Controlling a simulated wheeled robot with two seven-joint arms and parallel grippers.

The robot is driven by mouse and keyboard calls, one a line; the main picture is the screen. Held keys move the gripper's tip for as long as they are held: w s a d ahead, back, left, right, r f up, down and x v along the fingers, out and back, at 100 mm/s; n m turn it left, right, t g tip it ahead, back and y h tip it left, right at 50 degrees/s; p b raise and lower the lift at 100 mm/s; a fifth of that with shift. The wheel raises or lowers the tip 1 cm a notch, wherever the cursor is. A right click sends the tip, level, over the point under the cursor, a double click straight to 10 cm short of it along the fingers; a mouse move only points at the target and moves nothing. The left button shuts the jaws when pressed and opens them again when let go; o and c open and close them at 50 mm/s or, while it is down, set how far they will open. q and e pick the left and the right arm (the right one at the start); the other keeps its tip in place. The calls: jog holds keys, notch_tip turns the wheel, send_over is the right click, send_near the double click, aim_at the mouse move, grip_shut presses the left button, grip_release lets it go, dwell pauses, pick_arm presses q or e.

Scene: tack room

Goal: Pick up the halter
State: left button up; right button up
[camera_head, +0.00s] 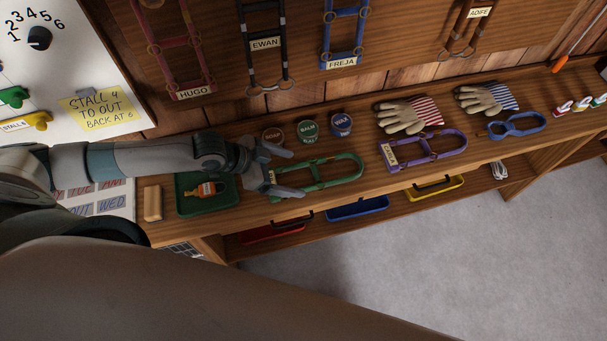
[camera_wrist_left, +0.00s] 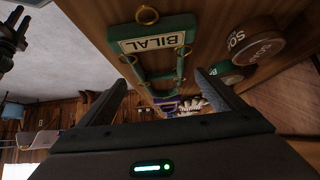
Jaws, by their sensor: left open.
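A green halter (camera_head: 340,180) lies on the wooden bench. In the left wrist view the same green halter (camera_wrist_left: 163,78) shows a cream name plate reading BILAL and brass rings. My left gripper (camera_head: 293,172) is open at the halter's left end, its fingers pointing right and partly covering that end. In the left wrist view the open fingers (camera_wrist_left: 158,88) are spread, with part of the halter showing between and beyond them. Whether they touch it I cannot tell. A dark jointed shape at that view's upper left may be my right gripper; its jaws are unclear.
Soap, balm and another tin (camera_head: 307,130) stand behind the halter. Coloured trays (camera_head: 358,210) sit on the lower shelf.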

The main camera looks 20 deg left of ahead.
pick_arm(q)
jog(key=shift+p+x, duration=0.55)
jog(key=shift+x, duration=1.3)
jog(key=c, duration=1.4)
